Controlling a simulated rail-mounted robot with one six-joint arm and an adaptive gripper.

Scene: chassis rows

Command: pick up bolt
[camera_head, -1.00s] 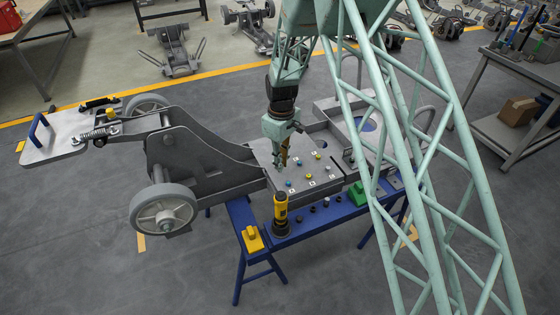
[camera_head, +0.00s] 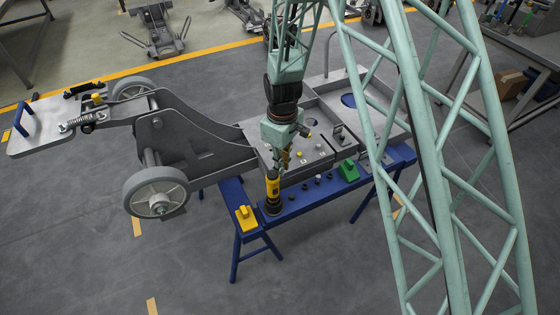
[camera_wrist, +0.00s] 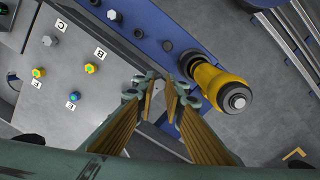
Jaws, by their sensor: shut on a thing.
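My gripper (camera_wrist: 161,88) has its brass-coloured fingers drawn close together. The bolt at the fingertips is too small and hidden to make out. In the head view my gripper (camera_head: 286,165) is over the front edge of the grey chassis plate (camera_wrist: 112,92), beside the blue bench.
A yellow and black cylindrical tool (camera_wrist: 218,84) stands on the blue bench (camera_head: 232,193), close right of my fingers. A yellow block (camera_head: 245,218), a green block (camera_head: 348,171) and several small dark pieces share the bench. The floor in front is clear.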

